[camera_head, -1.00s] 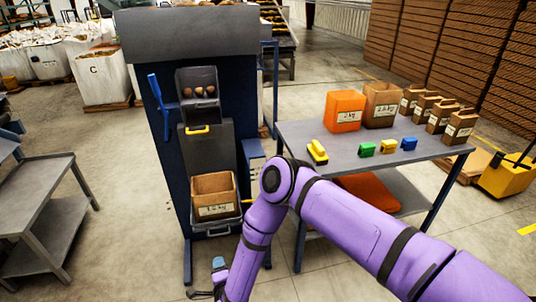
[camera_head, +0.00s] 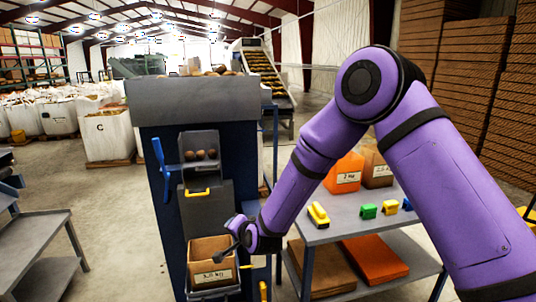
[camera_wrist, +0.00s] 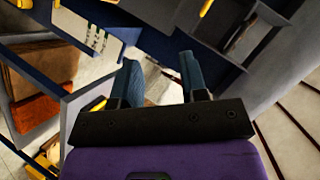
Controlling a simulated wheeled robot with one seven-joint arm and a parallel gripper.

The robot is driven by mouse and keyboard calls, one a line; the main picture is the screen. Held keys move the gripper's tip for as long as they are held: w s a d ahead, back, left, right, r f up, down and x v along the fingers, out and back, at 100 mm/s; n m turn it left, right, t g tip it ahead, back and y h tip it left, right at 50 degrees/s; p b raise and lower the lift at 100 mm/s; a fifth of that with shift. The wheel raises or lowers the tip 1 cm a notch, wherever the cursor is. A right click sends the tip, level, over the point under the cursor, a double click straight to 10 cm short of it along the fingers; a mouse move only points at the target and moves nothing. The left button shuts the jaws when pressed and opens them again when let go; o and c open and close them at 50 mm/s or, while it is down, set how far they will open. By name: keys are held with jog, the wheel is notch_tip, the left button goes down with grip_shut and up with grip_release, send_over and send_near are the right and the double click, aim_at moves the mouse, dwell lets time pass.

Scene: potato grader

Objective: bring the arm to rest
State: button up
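My purple arm reaches from the right of the head view, its elbow raised high and its forearm sloping down to the left. My gripper (camera_head: 228,252) is in front of or beside the brown box (camera_head: 205,273) on the grader's lower shelf; whether it touches the box I cannot tell. In the wrist view my gripper (camera_wrist: 161,78) shows two blue-grey fingers apart with nothing between them. The grader (camera_head: 160,102) is a dark blue cabinet with a grey top, a blue handle (camera_head: 160,160) and a hopper (camera_head: 199,139) holding a few potatoes.
A grey table (camera_head: 343,222) stands right of the grader, with an orange box (camera_head: 346,167), a brown box (camera_head: 375,166) and yellow, green and blue small items. My arm hides part of it. A grey cart (camera_head: 40,236) stands left. Open floor (camera_head: 110,210) lies between cart and grader.

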jog(key=s+d+r+n+g+h, duration=0.1)
jog(key=d+r+n, duration=0.2)
jog(key=d+r, duration=0.9)
jog(key=s+d+r+n+g+h, duration=0.1)
jog(key=s+d+r+h, duration=0.2)
jog(key=s+d+r, duration=0.8)
jog(key=s+d+r+g+h, duration=0.1)
jog(key=s+d+r, duration=0.2)
jog(key=s+d, duration=0.5)
jog(key=s+d+r+n+g+h, duration=0.1)
jog(key=s+d+r, duration=0.3)
jog(key=s+d, duration=0.5)
jog(key=s+g, duration=0.1)
jog(key=s, duration=0.7)
jog(key=shift+r+g+h, duration=0.15)
jog(key=shift+g+h, duration=0.15)
jog(key=shift+h, duration=0.1)
